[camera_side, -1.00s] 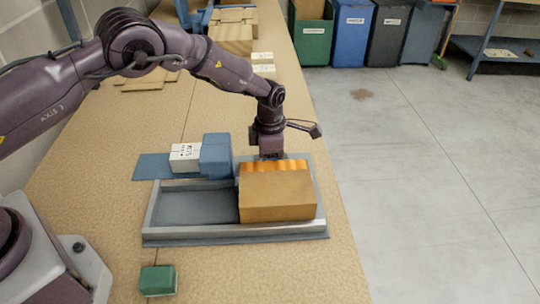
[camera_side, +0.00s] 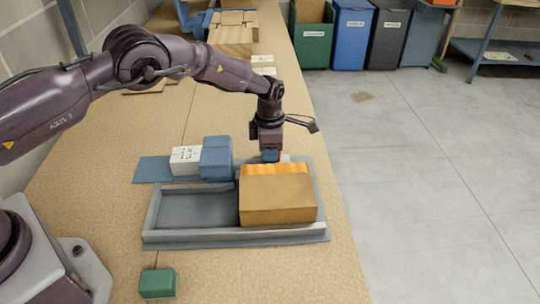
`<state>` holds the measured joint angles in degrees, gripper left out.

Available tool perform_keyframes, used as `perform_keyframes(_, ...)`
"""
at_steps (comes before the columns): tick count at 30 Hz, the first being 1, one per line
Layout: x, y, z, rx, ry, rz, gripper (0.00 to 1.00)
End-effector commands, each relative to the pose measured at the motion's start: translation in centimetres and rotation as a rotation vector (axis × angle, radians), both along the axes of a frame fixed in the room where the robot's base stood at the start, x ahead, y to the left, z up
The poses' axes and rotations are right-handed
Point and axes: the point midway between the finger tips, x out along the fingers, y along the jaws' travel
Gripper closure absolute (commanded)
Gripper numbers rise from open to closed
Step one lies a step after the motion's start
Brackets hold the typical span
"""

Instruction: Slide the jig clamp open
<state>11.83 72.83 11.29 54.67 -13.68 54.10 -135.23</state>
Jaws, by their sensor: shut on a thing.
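A grey, shallow, walled jig (camera_side: 190,235) lies on the bench. A brown block (camera_side: 278,200) fills its right half, with an orange ribbed strip (camera_side: 275,169) along the block's back top edge. The left half of the jig is empty. My gripper (camera_side: 270,153) points down just behind the block, at the jig's back edge. It is shut on a small blue piece (camera_side: 270,156) that shows below it. The fingertips are too small to make out, and I cannot tell which part is the clamp's slide.
A blue block (camera_side: 216,158) and a white labelled box (camera_side: 185,160) sit on a blue plate (camera_side: 150,170) behind the jig. A green block (camera_side: 157,283) lies at the front. Boards and white boxes (camera_side: 263,62) are farther back. The bench's right edge is close to the jig.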

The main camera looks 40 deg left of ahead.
Motion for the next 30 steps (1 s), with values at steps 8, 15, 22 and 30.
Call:
perform_keyframes(8, 0.5, 0.5, 0.1, 0.006, -0.019, 0.001, 1.0)
perform_keyframes(15, 0.4, 0.4, 0.1, 0.006, -0.016, 0.0, 0.55)
perform_keyframes(22, 0.4, 0.3, 0.5, 0.004, -0.013, 0.0, 0.55)
perform_keyframes(30, 0.4, 0.3, 5.3, 0.004, -0.016, 0.0, 0.55)
